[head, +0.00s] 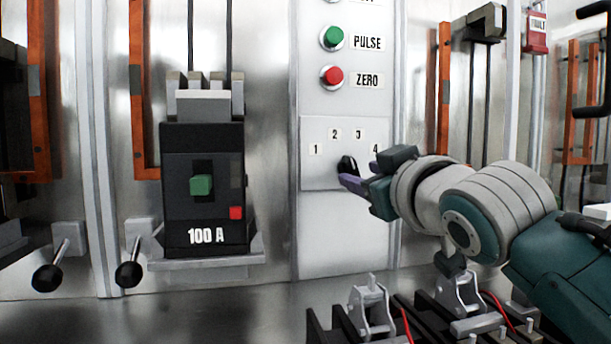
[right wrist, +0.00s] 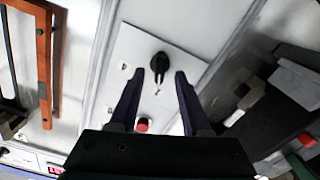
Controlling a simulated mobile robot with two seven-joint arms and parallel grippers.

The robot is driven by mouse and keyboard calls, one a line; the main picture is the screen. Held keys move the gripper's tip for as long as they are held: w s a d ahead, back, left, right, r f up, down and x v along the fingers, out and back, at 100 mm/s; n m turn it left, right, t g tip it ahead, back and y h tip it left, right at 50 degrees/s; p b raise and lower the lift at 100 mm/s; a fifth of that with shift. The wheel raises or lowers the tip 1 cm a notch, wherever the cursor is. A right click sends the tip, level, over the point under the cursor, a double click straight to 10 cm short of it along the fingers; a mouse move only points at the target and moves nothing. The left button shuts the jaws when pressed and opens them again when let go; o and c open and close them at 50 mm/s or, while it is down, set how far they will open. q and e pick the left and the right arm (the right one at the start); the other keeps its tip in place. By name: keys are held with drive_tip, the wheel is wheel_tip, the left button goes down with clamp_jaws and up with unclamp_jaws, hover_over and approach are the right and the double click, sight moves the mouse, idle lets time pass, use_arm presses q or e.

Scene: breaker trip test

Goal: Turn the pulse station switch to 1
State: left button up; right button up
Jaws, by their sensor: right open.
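The pulse station switch is a black knob (head: 347,164) on a pale plate (head: 319,176) marked 1, 2, 3 and 4, below the PULSE and ZERO buttons. The knob also shows in the right wrist view (right wrist: 160,64), where its narrow end points down toward a small label. I cannot read that label there. My right gripper (head: 350,182) is in front of the plate at the knob, with purple fingers. In the right wrist view its fingers (right wrist: 155,82) are open, with the knob ahead of the gap between their tips, apart from both. My left gripper is not in view.
The green PULSE button (head: 332,38) and red ZERO button (head: 332,77) sit above the plate. A black 100 A breaker (head: 204,218) stands to the left, with a black-knobbed lever (head: 129,274) beside it. Metal brackets (head: 371,305) with red wires stand below my right arm.

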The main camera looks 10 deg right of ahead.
sight(355, 172)
drive_tip(key=shift+w+a, duration=0.1)
drive_tip(key=shift+w, duration=1.5)
drive_tip(key=shift+c, duration=0.2)
clamp_jaws()
